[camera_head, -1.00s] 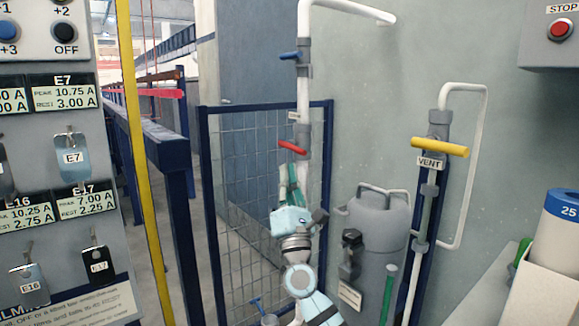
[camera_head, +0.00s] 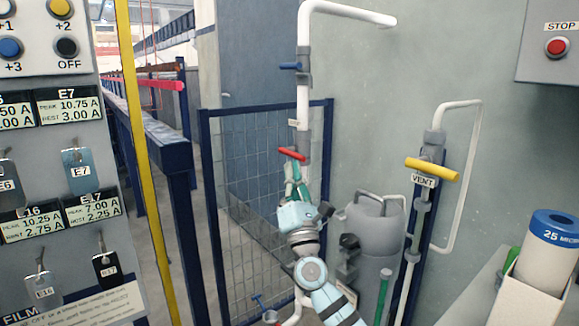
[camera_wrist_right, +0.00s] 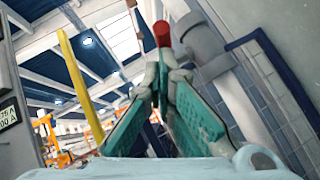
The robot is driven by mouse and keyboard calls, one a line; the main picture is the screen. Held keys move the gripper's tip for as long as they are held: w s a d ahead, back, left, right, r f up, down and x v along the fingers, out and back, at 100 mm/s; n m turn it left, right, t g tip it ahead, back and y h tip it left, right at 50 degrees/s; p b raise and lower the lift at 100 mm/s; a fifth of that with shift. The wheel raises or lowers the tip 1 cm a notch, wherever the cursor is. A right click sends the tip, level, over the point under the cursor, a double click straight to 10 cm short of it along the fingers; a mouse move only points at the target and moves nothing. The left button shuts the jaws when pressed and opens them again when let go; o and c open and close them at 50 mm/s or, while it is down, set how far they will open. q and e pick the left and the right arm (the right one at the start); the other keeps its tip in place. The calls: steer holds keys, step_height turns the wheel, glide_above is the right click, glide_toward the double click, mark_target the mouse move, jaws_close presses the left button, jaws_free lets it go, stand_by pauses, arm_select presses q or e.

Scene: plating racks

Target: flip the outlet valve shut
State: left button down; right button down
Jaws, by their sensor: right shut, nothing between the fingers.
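A white pipe (camera_head: 303,100) runs down the wall with a blue lever (camera_head: 290,66) near its top and a red lever (camera_head: 292,154) lower down. The red lever lies across the pipe, nearly level and tilted down to the right. Which lever is the outlet valve I cannot read; the small tag (camera_head: 294,122) above the red one is blurred. My right gripper (camera_head: 291,172) is shut and empty just below the red lever. In the right wrist view, the red lever's end (camera_wrist_right: 162,33) shows just beyond the fingertips (camera_wrist_right: 160,62); I cannot tell whether they touch. My left gripper is out of view.
A yellow lever (camera_head: 432,168) marked VENT is on a pipe to the right. A grey tank (camera_head: 372,235) stands beside my right arm, and a mesh gate (camera_head: 240,190) is behind it. Another blue lever (camera_head: 257,302) is low down. A tagged panel (camera_head: 60,150) fills the left.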

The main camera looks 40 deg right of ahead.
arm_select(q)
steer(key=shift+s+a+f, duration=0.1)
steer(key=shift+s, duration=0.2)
arm_select(e)
steer(key=shift+s+r, duration=0.1)
steer(key=shift+r, duration=0.25)
